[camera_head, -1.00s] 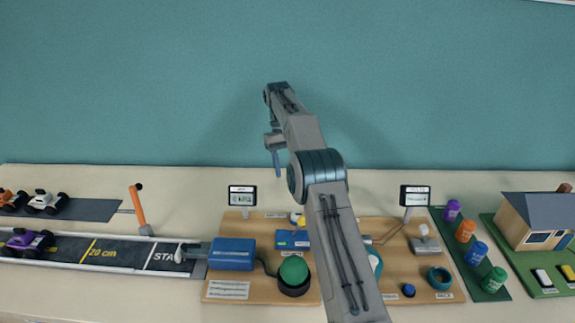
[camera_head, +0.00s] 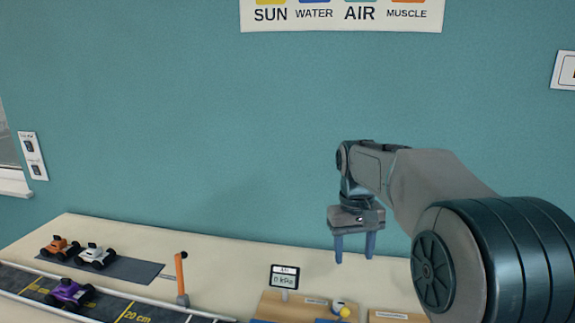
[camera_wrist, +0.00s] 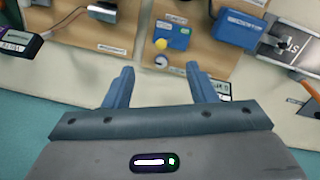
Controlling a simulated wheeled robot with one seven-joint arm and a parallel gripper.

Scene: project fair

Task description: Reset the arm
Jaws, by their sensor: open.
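My gripper (camera_head: 354,248) hangs in front of the teal wall, above the back part of the table, with its two blue fingers pointing down. The fingers are apart and nothing is between them. In the wrist view my gripper (camera_wrist: 160,88) also shows open and empty, above the table's pale surface. My arm reaches in from the right of the head view, bent at a large dark joint.
Wooden boards (camera_wrist: 225,62) with a blue box (camera_wrist: 240,28) and a yellow knob lie below my gripper. A small display (camera_head: 284,276) stands near them. An orange post (camera_head: 181,278), a track (camera_head: 100,302) and toy cars (camera_head: 95,255) are at left.

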